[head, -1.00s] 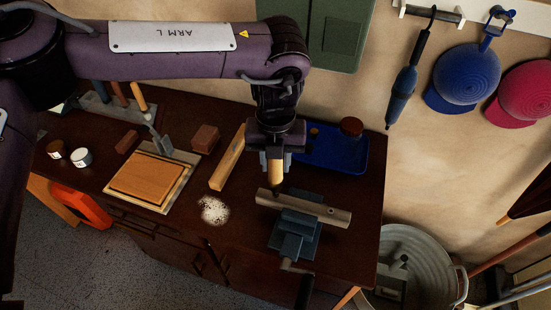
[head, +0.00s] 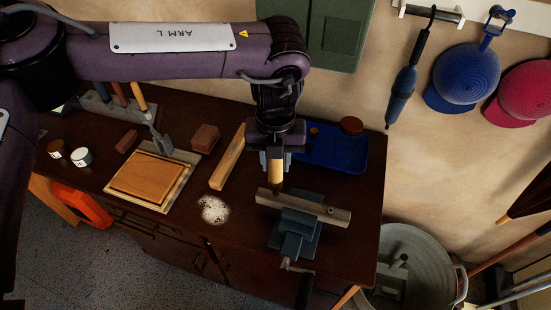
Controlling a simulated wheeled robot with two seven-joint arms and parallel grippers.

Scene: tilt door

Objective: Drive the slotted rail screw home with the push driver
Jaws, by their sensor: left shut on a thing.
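My left gripper (head: 276,162) points down over the bench and is shut on the push driver (head: 276,173), whose tan handle shows between the jaws. The driver stands about upright, with its dark lower end at or just above the left part of the wooden rail (head: 320,209). The rail lies across the blue-grey vise (head: 299,222). I cannot make out the slotted screw under the driver, nor whether the tip touches it. A small dark round spot (head: 331,211) shows on the rail's right part. My right gripper is not in view.
A blue tray (head: 345,160) with a brown jar (head: 351,126) lies behind the vise. A wooden bar (head: 228,158), a white powdery patch (head: 214,210) and a wooden board (head: 153,178) lie to the left. A metal tub (head: 425,265) stands right of the bench.

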